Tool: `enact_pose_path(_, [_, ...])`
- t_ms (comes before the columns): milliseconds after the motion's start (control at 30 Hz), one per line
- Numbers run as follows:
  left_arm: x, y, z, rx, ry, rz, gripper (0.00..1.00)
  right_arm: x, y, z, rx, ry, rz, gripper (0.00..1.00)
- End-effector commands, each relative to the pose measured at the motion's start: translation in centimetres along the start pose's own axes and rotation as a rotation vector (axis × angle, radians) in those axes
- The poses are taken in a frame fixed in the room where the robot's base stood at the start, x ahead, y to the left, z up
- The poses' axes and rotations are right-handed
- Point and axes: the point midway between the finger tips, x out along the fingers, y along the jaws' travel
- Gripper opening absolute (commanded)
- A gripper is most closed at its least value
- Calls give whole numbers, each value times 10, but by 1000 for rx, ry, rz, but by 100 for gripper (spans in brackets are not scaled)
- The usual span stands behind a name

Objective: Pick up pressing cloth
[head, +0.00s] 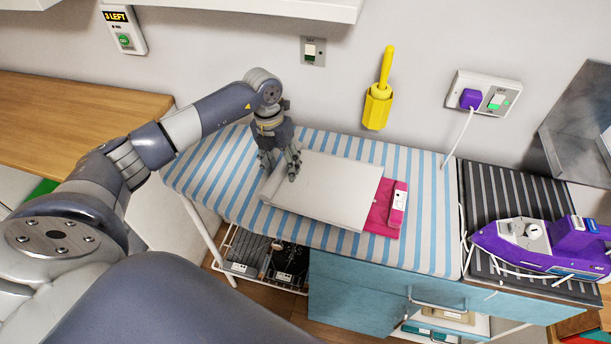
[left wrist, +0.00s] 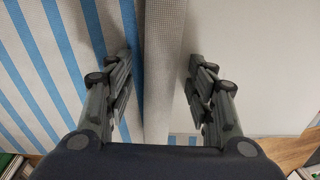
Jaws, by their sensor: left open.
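The pressing cloth (head: 335,190) is a pale grey-white sheet lying on the blue-and-white striped ironing board (head: 410,255). Its left edge looks raised or folded into a strip. My left gripper (head: 282,172) is open above that left edge, pointing down. In the left wrist view, the cloth's raised strip (left wrist: 164,95) runs between the two spread fingers of the gripper (left wrist: 159,65). I cannot tell whether the fingers touch the cloth. My right gripper is not in view.
A purple iron (head: 550,245) stands on a dark striped rest at the right. A yellow holder (head: 377,105) hangs on the wall behind. A wooden counter (head: 75,120) is at left.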

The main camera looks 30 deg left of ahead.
Motion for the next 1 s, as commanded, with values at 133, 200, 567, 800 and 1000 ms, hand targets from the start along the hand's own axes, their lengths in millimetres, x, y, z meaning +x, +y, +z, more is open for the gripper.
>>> enact_pose_path(133, [0,0,0,0,0,0,23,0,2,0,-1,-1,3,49])
enact_pose_path(200, [0,0,0,0,0,0,7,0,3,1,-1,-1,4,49])
enact_pose_path(567, [-1,0,0,0,0,0,0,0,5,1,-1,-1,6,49])
enact_pose_path(800, [-17,-2,1,2,-4,0,0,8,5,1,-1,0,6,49])
enact_pose_path(1000, [-33,-16,-11,7,0,-1,0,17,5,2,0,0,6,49])
